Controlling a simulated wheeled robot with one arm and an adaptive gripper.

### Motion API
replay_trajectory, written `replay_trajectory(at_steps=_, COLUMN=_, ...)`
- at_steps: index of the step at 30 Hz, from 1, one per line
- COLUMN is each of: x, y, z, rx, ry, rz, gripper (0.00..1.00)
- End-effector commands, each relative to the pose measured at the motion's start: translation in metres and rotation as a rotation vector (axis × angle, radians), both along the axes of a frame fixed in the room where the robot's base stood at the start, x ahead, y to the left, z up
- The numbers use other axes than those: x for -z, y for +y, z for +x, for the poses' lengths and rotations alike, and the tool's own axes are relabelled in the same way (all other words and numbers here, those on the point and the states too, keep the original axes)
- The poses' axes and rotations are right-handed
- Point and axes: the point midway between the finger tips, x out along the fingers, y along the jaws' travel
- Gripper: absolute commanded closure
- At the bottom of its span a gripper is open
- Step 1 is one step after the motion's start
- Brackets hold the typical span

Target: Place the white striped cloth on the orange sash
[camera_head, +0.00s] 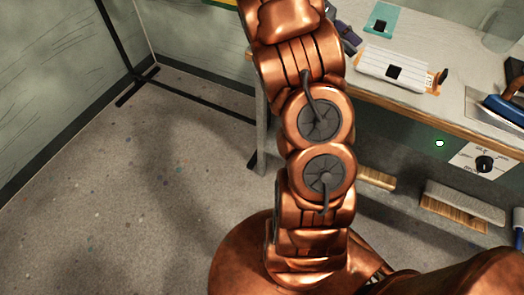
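The white striped cloth (407,62) lies flat on the worktable at the upper right, with a black square on it. An orange strip, which looks like the orange sash (432,92), shows at the cloth's right end and thinly along its near edge. The cloth appears to lie over the sash, and most of the sash is hidden. My copper arm rises through the middle of the picture and leaves at the top. My gripper is out of view, so I cannot tell its state.
On the worktable (450,107) are a teal piece (368,22) with a black square, a dark folded item (348,38), a blue iron (503,108) and a clear vessel (503,30). Brushes (462,203) sit below. A black stand (135,75) is left; open floor lies lower left.

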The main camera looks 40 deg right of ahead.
Motion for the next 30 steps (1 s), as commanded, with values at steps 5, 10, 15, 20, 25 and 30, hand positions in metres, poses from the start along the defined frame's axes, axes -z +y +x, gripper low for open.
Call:
replay_trajectory(at_steps=5, x=-0.005, y=0.049, z=-0.006, rx=0.008, ry=-0.135, rz=-0.019, gripper=0.65)
replay_trajectory(at_steps=10, x=-0.003, y=0.097, z=-0.014, rx=0.029, ry=-0.269, rz=-0.018, gripper=0.65)
replay_trajectory(at_steps=15, x=0.005, y=0.147, z=-0.025, rx=0.057, ry=-0.399, rz=0.001, gripper=0.65)
replay_trajectory(at_steps=20, x=0.014, y=0.194, z=-0.037, rx=0.093, ry=-0.518, rz=0.03, gripper=0.65)
replay_trajectory(at_steps=25, x=0.025, y=0.246, z=-0.053, rx=0.14, ry=-0.632, rz=0.078, gripper=0.65)
replay_trajectory(at_steps=30, x=0.038, y=0.297, z=-0.074, rx=0.197, ry=-0.73, rz=0.137, gripper=0.65)
